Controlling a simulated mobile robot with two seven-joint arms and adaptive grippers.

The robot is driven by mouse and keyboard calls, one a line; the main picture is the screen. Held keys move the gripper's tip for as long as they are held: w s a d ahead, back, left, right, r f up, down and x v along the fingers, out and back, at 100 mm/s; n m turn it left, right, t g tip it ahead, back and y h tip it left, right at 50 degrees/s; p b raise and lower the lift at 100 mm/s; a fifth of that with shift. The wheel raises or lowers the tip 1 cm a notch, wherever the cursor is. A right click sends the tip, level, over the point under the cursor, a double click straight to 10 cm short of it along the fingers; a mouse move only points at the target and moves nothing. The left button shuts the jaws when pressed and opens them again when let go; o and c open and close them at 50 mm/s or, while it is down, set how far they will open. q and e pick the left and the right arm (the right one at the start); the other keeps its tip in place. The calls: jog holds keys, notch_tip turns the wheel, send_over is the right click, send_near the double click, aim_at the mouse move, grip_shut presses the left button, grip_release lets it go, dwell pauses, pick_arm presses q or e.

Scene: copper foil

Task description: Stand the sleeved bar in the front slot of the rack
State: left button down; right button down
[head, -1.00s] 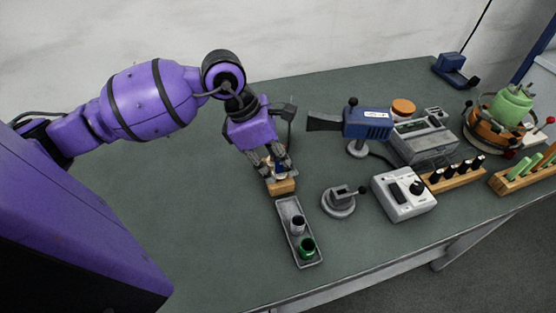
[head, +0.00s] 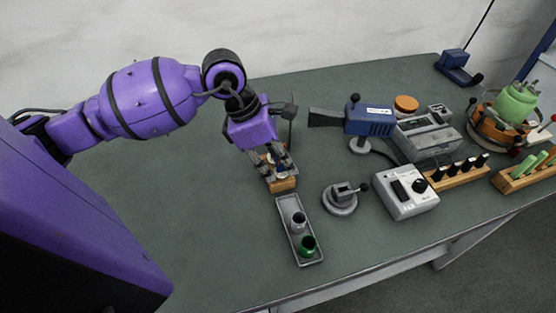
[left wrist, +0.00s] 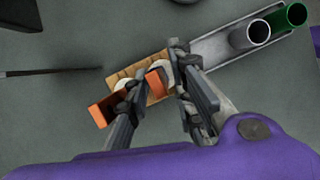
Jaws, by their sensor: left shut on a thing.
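My left gripper (head: 280,168) is low over the small wooden rack (head: 284,185), left of centre in the head view. In the left wrist view the rack (left wrist: 122,74) lies under and between the fingertips. The left gripper (left wrist: 158,82) is shut on the sleeved bar (left wrist: 156,84), which shows an orange end and a pale round part at the rack. A second orange-ended piece (left wrist: 104,111) sits by the left finger, with another pale round part beside it. The fingers hide much of the rack's slots, so I cannot tell how deep the bar sits. My right gripper is not in view.
A grey tray (head: 312,261) holding a grey cup (head: 298,220) and a green cup (head: 307,245) lies just in front of the rack. A round grey stand (head: 340,200), a grey control box (head: 407,193) and a blue heat tool (head: 368,121) stand to the right. The table's front left is clear.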

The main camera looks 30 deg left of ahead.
pick_arm(q)
jog(key=c, duration=1.4)
grip_release()
jog(key=shift+d, duration=0.15)
jog(key=shift+c, duration=0.2)
jog(key=shift+r, duration=0.1)
jog(key=shift+a+r, duration=0.25)
jog(key=shift+r, duration=0.05)
jog(key=v, duration=1.1)
jog(key=shift+s+r, duration=0.1)
jog(key=o, duration=0.3)
jog(key=shift+r+p, duration=0.45)
jog(key=shift+r, duration=0.65)
